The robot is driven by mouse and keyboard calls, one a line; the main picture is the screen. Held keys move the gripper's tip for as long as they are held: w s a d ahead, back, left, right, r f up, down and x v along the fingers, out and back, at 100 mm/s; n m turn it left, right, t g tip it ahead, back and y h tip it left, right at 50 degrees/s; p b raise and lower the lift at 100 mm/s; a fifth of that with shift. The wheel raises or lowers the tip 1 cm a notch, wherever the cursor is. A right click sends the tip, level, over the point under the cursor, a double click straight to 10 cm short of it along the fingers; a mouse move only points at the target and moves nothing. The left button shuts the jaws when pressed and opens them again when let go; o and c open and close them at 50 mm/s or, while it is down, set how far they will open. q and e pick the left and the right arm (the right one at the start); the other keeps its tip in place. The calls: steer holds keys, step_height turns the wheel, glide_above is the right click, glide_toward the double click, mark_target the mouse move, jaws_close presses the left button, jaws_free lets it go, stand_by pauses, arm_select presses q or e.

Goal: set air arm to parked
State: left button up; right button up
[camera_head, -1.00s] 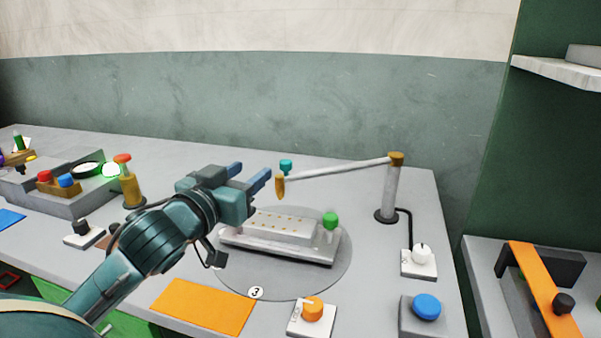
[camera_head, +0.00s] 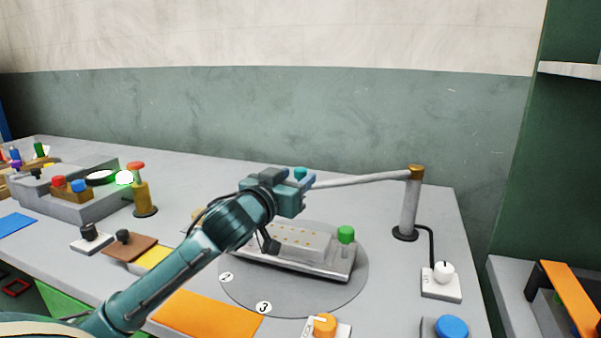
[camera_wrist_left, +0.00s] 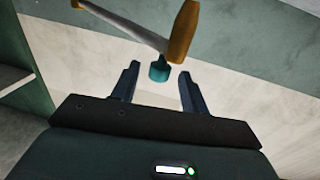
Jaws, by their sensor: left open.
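The air arm (camera_head: 365,181) is a pale bar running left from a grey post (camera_head: 410,205) with a brass-coloured cap. A teal knob (camera_head: 300,173) shows at its free end, just beyond my left gripper (camera_head: 300,190). In the left wrist view, the teal knob (camera_wrist_left: 159,71) hangs beside a brass nozzle (camera_wrist_left: 184,32). My open left gripper (camera_wrist_left: 159,72) has its fingers on either side of the knob, near the tips, with gaps visible. In the head view the nozzle is hidden behind my gripper. My right gripper is not in view.
A grey block plate (camera_head: 300,260) with a green knob (camera_head: 346,234) sits on a round turntable (camera_head: 350,295) below the arm. A white-knobbed switch (camera_head: 442,275) stands at the right. A brass post with a red cap (camera_head: 140,190) stands left.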

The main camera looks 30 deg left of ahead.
mark_target(298, 176)
arm_select(q)
steer(key=shift+w+a, duration=0.1)
steer(key=shift+w, duration=1.4)
steer(key=shift+c, duration=0.3)
jaws_close()
